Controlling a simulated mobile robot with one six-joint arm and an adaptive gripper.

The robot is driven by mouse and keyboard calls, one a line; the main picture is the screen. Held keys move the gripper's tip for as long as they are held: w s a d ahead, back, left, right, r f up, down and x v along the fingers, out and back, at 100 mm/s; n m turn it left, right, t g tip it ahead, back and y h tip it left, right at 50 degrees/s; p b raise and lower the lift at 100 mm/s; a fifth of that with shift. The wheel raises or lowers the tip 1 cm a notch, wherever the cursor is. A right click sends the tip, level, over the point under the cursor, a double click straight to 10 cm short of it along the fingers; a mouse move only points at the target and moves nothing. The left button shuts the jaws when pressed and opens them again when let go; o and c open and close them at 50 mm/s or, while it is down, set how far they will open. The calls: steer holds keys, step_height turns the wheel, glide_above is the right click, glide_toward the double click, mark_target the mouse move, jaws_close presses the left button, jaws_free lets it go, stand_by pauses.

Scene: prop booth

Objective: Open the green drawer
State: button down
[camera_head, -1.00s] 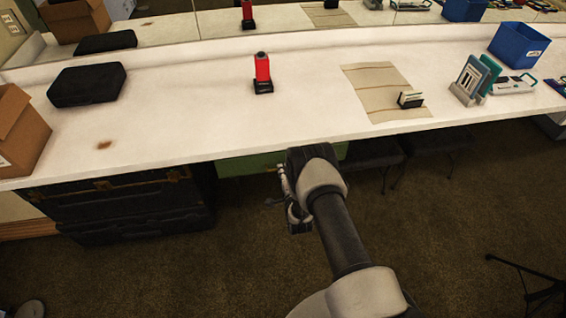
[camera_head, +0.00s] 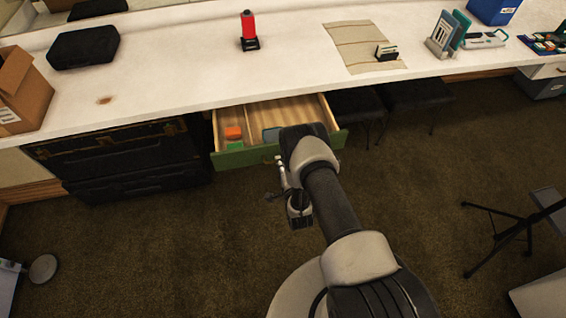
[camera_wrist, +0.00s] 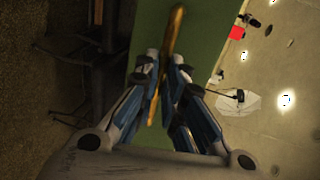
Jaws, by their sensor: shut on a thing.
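The green drawer (camera_head: 237,158) under the white counter stands pulled out, with its pale wooden inside showing. In the wrist view its green front (camera_wrist: 206,35) carries a long brass handle (camera_wrist: 175,30). My gripper (camera_wrist: 163,70) is shut on the handle, its fingers on both sides of it. In the head view my gripper (camera_head: 281,172) is at the drawer's front, and my arm hides part of the front and most of the handle.
Black cases (camera_head: 115,160) stand left of the drawer, dark stools (camera_head: 415,95) right. The carpet in front is open.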

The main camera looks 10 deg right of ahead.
steer(key=shift+s, duration=0.4)
steer(key=c, duration=1.7)
jaws_free()
steer(key=v, duration=1.2)
